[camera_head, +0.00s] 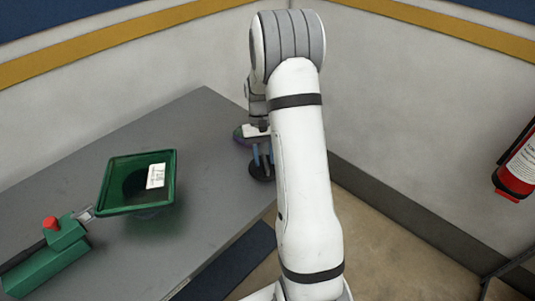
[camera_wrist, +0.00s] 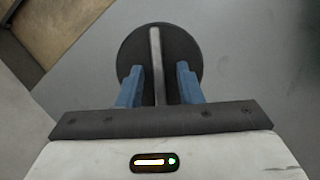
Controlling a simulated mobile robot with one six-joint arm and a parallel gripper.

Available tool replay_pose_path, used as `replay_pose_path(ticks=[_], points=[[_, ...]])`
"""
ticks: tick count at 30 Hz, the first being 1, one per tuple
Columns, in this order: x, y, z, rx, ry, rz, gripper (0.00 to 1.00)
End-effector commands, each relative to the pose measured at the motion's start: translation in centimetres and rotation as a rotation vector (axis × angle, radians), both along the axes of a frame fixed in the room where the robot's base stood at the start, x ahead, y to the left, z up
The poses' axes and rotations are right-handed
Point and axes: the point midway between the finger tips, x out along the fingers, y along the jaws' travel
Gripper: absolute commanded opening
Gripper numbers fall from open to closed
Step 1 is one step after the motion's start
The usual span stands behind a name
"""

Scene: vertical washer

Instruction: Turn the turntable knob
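The turntable knob is a dark round disc with a raised pale bar across it (camera_wrist: 155,45). In the wrist view it lies straight ahead, with the bar running nearly up and down the picture. My gripper (camera_wrist: 160,69) is open, with its two blue fingers over the disc, one on each side of the bar. A gap shows between each finger and the bar. In the head view the dark disc (camera_head: 262,172) is near the table's right edge, partly hidden by my gripper fingers (camera_head: 262,157).
The grey table (camera_head: 215,125) also holds a green square-rimmed bin (camera_head: 110,190) with a white label. A green device with a red button (camera_head: 50,224) is at the left. A fire extinguisher (camera_head: 518,170) hangs on the right wall. Bare table lies between bin and knob.

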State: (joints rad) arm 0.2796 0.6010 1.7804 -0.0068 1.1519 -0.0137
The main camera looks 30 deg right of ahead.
Motion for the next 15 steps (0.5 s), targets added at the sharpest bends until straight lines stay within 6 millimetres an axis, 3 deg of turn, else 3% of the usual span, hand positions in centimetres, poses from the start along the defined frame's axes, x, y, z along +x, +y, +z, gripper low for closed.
replay_pose_path(ticks=[5, 15], points=[[0.8, -0.2, 1.5, -0.001, -0.005, 0.0, 0.33], [3.0, -0.7, 6.3, -0.001, -0.004, 0.0, 0.33]])
